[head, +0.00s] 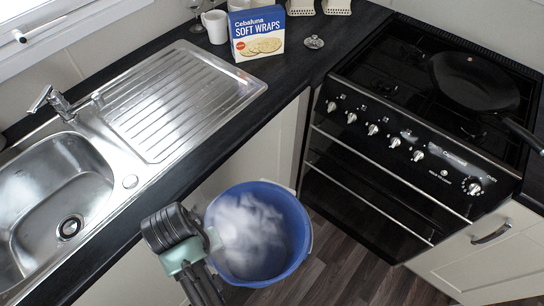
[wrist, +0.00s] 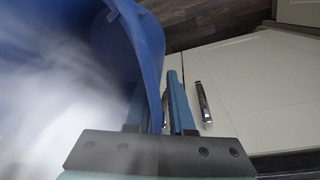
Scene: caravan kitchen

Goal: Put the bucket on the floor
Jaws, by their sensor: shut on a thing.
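The blue bucket (head: 302,232) hangs in front of the counter in the head view, above the floor (head: 345,265). A white, blurred, cloudy mass (head: 250,228) fills much of its inside. My gripper (head: 212,240) is at the bucket's left side and is shut on its rim. In the wrist view the bucket's wall (wrist: 148,60) runs between the two fingers (wrist: 160,110). The bucket's underside is hidden, and its exact height above the floor cannot be told.
A steel sink (head: 60,185) and a black counter (head: 285,90) lie behind the bucket. A black cooker (head: 390,150) with a frying pan (head: 475,80) stands at right. A wraps box (head: 257,35) stands on the counter. Bare floor shows right of the bucket.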

